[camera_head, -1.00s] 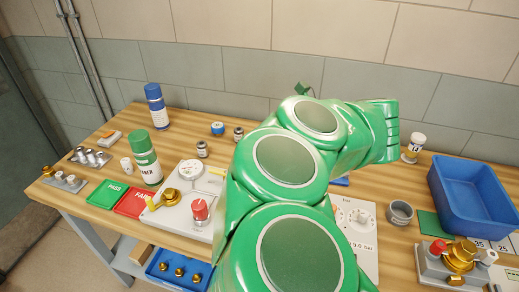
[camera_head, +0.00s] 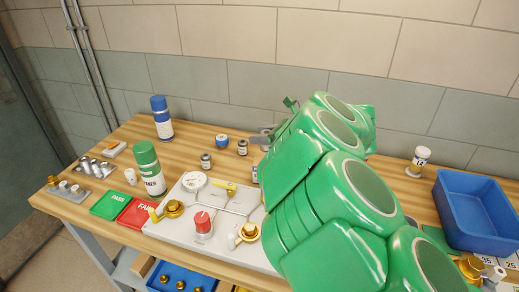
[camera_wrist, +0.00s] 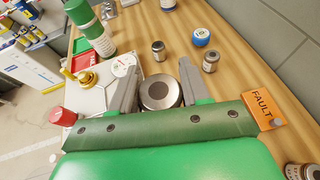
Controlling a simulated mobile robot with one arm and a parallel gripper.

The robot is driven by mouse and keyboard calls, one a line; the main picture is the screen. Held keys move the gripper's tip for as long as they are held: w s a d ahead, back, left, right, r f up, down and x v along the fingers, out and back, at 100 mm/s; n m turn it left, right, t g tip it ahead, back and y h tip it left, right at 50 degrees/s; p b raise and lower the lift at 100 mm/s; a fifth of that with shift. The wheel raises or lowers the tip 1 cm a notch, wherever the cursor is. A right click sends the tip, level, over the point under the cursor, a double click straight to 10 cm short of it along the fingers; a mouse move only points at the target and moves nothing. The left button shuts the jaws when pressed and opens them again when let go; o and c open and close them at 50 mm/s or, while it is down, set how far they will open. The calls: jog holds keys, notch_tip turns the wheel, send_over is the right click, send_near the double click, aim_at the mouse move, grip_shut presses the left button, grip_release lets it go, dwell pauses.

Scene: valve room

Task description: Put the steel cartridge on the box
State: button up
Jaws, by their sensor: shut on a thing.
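My gripper (camera_wrist: 158,92) is shut on a steel cartridge (camera_wrist: 160,95) in the wrist view. The cartridge is a round grey cylinder seen end-on between two grey fingers. How far it is above the bench is hard to judge. In the head view my arm hides most of the gripper; only a bit of grey finger (camera_head: 261,139) shows beside it. An open blue box (camera_head: 478,212) stands at the right of the bench. I cannot tell which one the task means.
A valve panel (camera_head: 165,230) lies left of my arm. A green spray can (camera_head: 147,168) and a blue can (camera_head: 161,118) stand beyond it. Small canisters (camera_head: 206,161) and a blue-topped jar (camera_head: 222,140) stand behind. A white-capped jar (camera_head: 419,160) is near the blue box.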

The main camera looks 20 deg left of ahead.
jog(key=shift+w+a+f, duration=0.35)
jog(key=shift+w+f, duration=0.3)
jog(key=shift+f, duration=0.3)
jog(key=shift+w+a+f, duration=0.4)
jog(key=shift+w+f, duration=0.25)
jog(key=shift+f, duration=0.25)
jog(key=shift+w+a+f, duration=0.35)
jog(key=shift+w+f, duration=0.3)
jog(key=shift+f, duration=1.7)
jog(key=shift+f, duration=0.1)
jog(key=o, duration=1.3)
jog(key=shift+c, duration=0.2)
jog(key=shift+d, duration=0.25)
jog(key=v, duration=1.1)
jog(key=shift+s+d+r, duration=0.15)
jog(key=shift+d+r, duration=0.1)
